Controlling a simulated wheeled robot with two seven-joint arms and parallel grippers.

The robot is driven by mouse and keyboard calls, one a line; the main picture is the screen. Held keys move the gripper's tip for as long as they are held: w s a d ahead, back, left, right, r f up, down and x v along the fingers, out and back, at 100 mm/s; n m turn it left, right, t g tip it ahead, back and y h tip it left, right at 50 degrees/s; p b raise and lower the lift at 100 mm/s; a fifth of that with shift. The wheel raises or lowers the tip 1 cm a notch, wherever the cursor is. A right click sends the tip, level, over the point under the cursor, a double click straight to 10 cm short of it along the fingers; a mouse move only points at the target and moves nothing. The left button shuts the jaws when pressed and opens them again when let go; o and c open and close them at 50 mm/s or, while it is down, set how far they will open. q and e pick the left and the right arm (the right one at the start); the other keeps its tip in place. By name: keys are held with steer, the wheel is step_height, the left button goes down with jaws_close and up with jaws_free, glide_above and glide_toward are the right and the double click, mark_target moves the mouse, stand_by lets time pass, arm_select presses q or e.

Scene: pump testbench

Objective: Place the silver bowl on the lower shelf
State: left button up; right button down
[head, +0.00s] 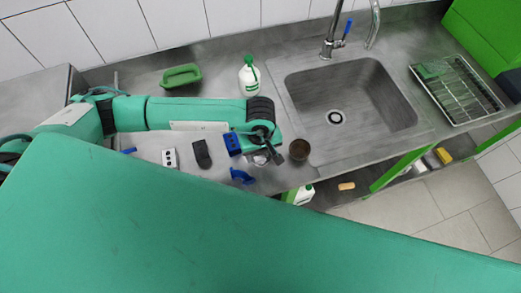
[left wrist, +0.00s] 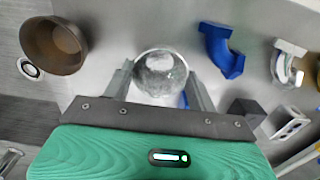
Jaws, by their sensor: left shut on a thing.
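The silver bowl (left wrist: 160,75) is round and shiny and sits between the two fingers of my left gripper (left wrist: 160,88) in the left wrist view. In the head view my left gripper (head: 262,158) is over the counter's front part, left of the sink, shut on the bowl, which is mostly hidden there by the gripper. The lower shelf (head: 326,197) shows only partly, below the counter's front edge. My right gripper is not in view.
A brown bowl (head: 299,150) stands right of the gripper. Blue pipe pieces (head: 241,176), a white block (head: 170,158) and a dark block (head: 202,154) lie left of it. A white bottle (head: 304,195) and a brown piece (head: 346,186) are below the counter edge. The sink (head: 352,95) is empty.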

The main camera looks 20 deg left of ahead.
arm_select(q)
steer(key=shift+f, duration=0.2)
steer(key=o, duration=1)
steer(key=shift+r, duration=0.1)
